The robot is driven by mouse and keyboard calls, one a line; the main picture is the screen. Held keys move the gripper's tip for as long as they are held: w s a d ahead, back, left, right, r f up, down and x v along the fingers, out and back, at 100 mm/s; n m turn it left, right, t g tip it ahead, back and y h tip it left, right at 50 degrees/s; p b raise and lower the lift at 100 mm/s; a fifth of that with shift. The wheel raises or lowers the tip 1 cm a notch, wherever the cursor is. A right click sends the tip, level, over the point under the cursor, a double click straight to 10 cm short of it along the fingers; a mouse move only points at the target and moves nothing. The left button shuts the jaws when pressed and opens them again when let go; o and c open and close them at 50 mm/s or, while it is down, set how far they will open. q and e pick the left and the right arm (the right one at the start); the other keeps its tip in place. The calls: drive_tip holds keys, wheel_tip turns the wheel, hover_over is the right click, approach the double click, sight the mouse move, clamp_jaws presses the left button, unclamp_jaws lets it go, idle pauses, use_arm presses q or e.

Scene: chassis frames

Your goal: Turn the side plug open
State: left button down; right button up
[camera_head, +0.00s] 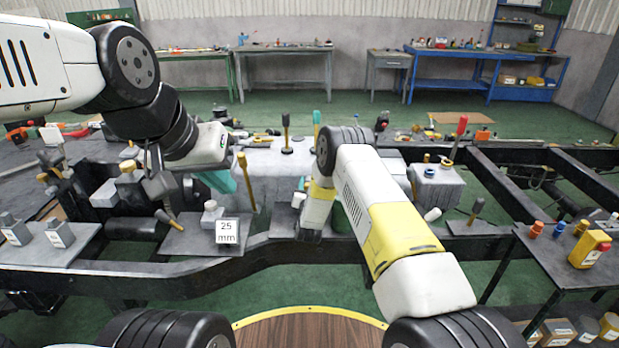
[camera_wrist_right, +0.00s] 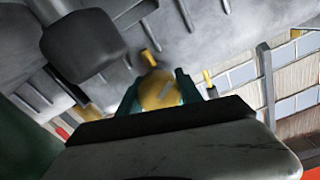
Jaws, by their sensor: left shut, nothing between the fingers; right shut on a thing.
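My right gripper (camera_wrist_right: 158,82) is shut on a rounded yellow thing, which looks like the side plug (camera_wrist_right: 159,94), in the right wrist view. One teal finger is on each side of it. The plug's seat is too blurred to make out. In the head view, my right forearm and wrist reach over the black chassis frame (camera_head: 262,256), and the right fingertips and plug are hidden. My left gripper (camera_head: 219,181) is over the left part of the chassis. Its teal fingers are together and hold nothing.
A "25 mm" sign (camera_head: 228,231) stands on the chassis's near plate, among several upright handles. A dark side table (camera_head: 548,262) at the right carries a yellow can (camera_head: 590,250) and small bottles. Workbenches line the far wall. Green floor lies open behind the chassis.

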drive_tip(key=n, duration=0.5)
drive_tip(key=shift+a+n, duration=0.2)
drive_tip(key=shift+n, duration=0.2)
drive_tip(key=n, duration=0.5)
drive_tip(key=shift+f, duration=0.15)
drive_tip(key=o, duration=1.4)
drive_tip(key=shift+c, duration=0.2)
drive_tip(key=shift+s, duration=0.1)
drive_tip(key=s, duration=0.7)
drive_tip(key=shift+s, duration=0.35)
